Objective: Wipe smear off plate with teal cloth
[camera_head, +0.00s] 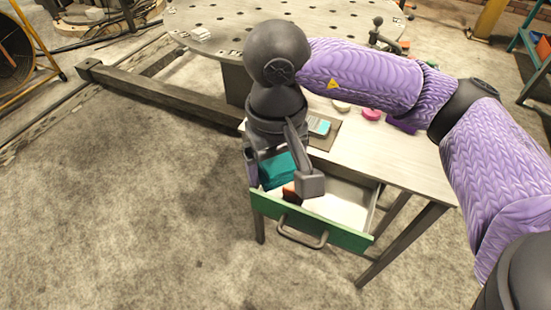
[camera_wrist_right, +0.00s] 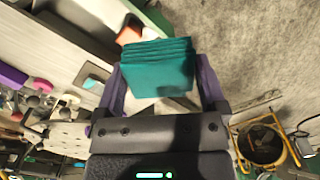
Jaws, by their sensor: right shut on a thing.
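The teal cloth (camera_head: 278,172), a folded stack of layers, is between the fingers of my right gripper (camera_head: 283,178), over the left part of an open drawer. In the right wrist view the cloth (camera_wrist_right: 157,66) fills the space between the two purple fingers of the gripper (camera_wrist_right: 161,82), which is shut on it. I cannot tell whether the cloth's underside touches the drawer floor. I cannot make out a plate or a smear in either view. My left gripper is not in view.
The drawer's green front (camera_head: 345,236) with its handle sticks out from the pale table (camera_head: 390,165). A reddish-brown item (camera_head: 291,193) lies in the drawer beside the cloth. On the table are a dark mat with a teal-and-grey item (camera_head: 318,127) and a pink item (camera_head: 371,114). A perforated table stands behind.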

